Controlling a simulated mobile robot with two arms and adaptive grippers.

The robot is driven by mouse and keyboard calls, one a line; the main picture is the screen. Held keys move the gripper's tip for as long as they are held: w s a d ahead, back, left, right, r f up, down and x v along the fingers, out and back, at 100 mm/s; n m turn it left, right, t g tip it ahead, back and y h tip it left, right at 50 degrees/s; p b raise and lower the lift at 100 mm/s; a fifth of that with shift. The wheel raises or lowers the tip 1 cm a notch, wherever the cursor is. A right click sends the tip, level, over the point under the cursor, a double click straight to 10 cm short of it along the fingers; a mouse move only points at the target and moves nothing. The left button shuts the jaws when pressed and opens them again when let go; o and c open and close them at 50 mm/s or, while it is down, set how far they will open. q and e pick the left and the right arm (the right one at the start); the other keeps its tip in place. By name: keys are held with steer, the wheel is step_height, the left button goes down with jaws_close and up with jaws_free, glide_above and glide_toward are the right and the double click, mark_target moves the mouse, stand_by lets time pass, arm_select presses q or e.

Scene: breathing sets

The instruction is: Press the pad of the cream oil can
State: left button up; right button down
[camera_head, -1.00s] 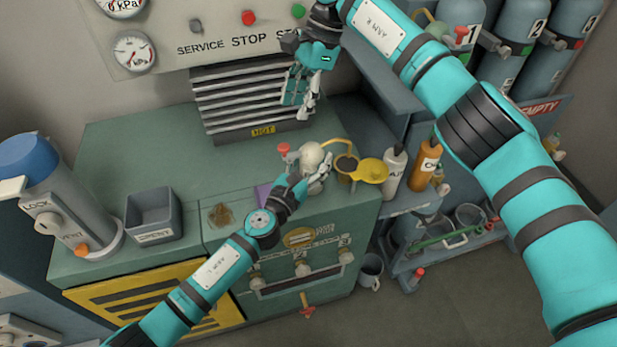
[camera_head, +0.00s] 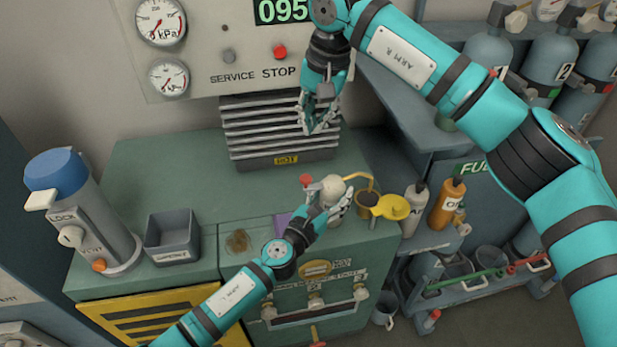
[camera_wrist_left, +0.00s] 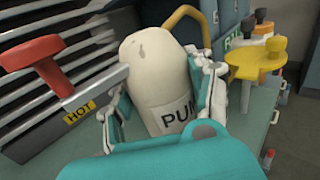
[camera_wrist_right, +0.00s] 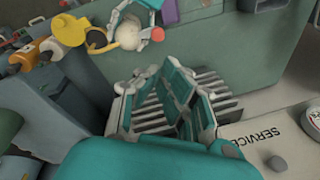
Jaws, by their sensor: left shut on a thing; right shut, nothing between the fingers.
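The cream oil can (camera_head: 333,188) stands at the right front of the green cabinet top. In the left wrist view its rounded cream body (camera_wrist_left: 160,70) shows part of a label reading "PUM". A red pad (camera_head: 306,180) stands out on its left side; it shows large in the left wrist view (camera_wrist_left: 38,62), on a metal bar. My left gripper (camera_head: 330,206) is shut around the can's body from the front. My right gripper (camera_head: 318,128) is shut and empty, pointing down above and behind the can, in front of the grey vent. It is apart from the pad.
A white bottle (camera_head: 414,208) and orange bottle (camera_head: 447,204) stand farther right. The vent (camera_head: 280,128) rises behind. A grey bin (camera_head: 172,235) stands left; the cabinet top between is mostly clear.

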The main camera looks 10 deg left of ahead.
steer(key=n, duration=0.2)
steer(key=s+r+n+t, duration=0.1)
steer(key=n, duration=0.1)
steer(key=s+n, duration=0.1)
steer(key=n, duration=0.1)
steer(key=shift+s+a+r+t+h, duration=0.15)
steer(key=shift+s+a+t+h, duration=0.1)
steer(key=shift+a+t+h, duration=0.15)
glide_toward(307, 176)
steer(key=x, duration=0.2)
steer(key=w+x, duration=0.1)
steer(key=x, duration=0.2)
steer(key=shift+w+a, duration=0.15)
steer(key=shift+a, duration=0.05)
steer(key=shift+f, duration=0.9)
